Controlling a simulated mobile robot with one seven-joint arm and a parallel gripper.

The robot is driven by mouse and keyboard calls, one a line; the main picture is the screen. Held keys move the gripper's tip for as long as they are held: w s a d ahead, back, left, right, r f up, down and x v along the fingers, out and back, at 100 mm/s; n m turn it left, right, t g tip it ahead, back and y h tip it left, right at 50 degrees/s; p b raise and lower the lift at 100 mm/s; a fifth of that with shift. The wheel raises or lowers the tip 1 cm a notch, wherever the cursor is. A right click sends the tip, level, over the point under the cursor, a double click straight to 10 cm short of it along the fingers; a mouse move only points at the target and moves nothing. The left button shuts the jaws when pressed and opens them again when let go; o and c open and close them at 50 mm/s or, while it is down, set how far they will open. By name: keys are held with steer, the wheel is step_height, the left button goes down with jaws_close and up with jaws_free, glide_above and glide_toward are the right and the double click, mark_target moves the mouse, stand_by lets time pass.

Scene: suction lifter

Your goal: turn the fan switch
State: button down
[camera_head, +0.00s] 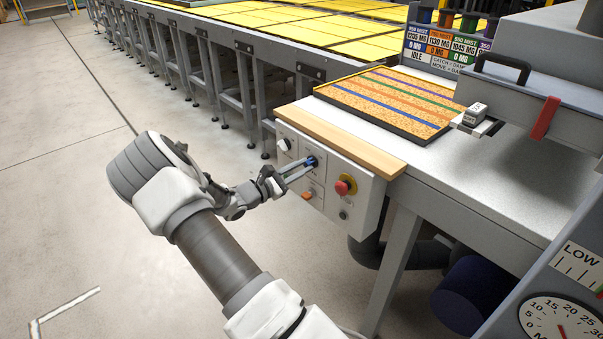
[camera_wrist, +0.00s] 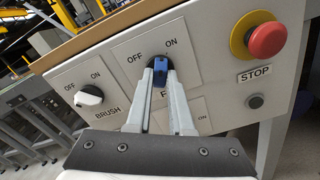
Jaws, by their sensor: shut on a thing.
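The fan switch (camera_wrist: 161,72) is a dark knob with a blue part on the grey control panel (camera_wrist: 215,75). It sits below the words OFF and ON, and its name is mostly hidden by my fingers, with only an F showing. My gripper (camera_wrist: 162,78) is shut on the knob, with one finger on each side. Which word the knob points to is hard to tell. In the head view my gripper (camera_head: 311,165) reaches the panel front from the left, and the fan switch (camera_head: 313,160) shows at its fingertips.
The white brush knob (camera_wrist: 88,97) is left of the fan switch. The red stop button (camera_wrist: 267,39) on a yellow ring is to the right. An orange control (camera_head: 308,195) sits below the fan switch. A wooden ledge (camera_head: 340,138) runs above the panel. Open floor lies left.

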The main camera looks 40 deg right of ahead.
steer(key=shift+m+b, duration=0.95)
steer(key=shift+m, duration=0.95)
steer(key=c, duration=0.8)
jaws_free()
steer(key=s+a+p, duration=0.1)
steer(key=a+p, duration=0.1)
steer(key=a, duration=1.5)
steer(key=shift+s+a, duration=0.2)
